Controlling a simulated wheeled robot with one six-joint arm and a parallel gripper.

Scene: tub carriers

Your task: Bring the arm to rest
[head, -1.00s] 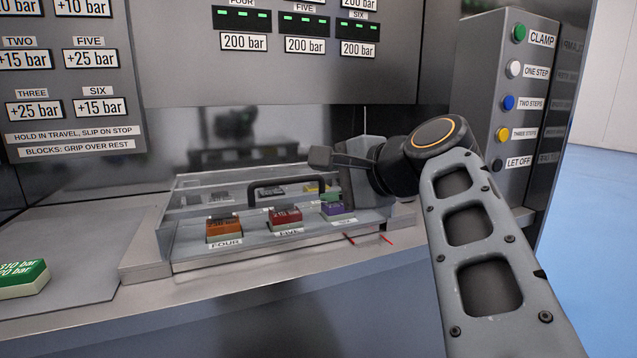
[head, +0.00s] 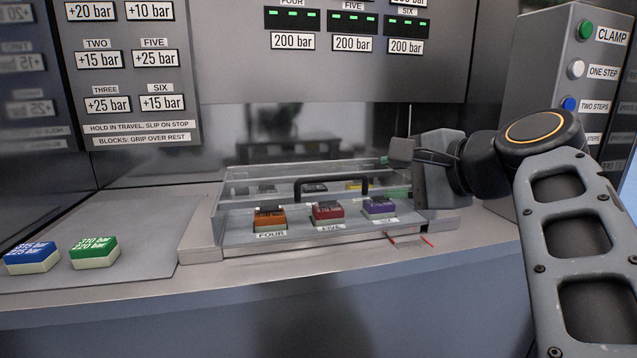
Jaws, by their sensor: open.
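My gripper (head: 402,150) is at the right of the clear-lidded tub carrier (head: 222,222), level with its top. Its dark finger points left, and the jaws are open with nothing seen between them. My arm comes in from the right edge. The carrier has a black handle (head: 333,181) on top. Inside its front row are an orange block (head: 269,219) at FOUR, a red block (head: 327,215) at FIVE and a purple block (head: 379,207) at SIX. More blocks behind are partly hidden. I cannot tell whether the gripper touches the carrier's right end.
A blue block (head: 31,255) and a green block (head: 94,251) lie on the grey plate (head: 120,285) at left. A button panel (head: 545,70) stands behind my arm at right, its lower buttons partly hidden. A wall with pressure labels (head: 128,60) rises behind. Red-tipped pieces (head: 410,241) lie before the carrier.

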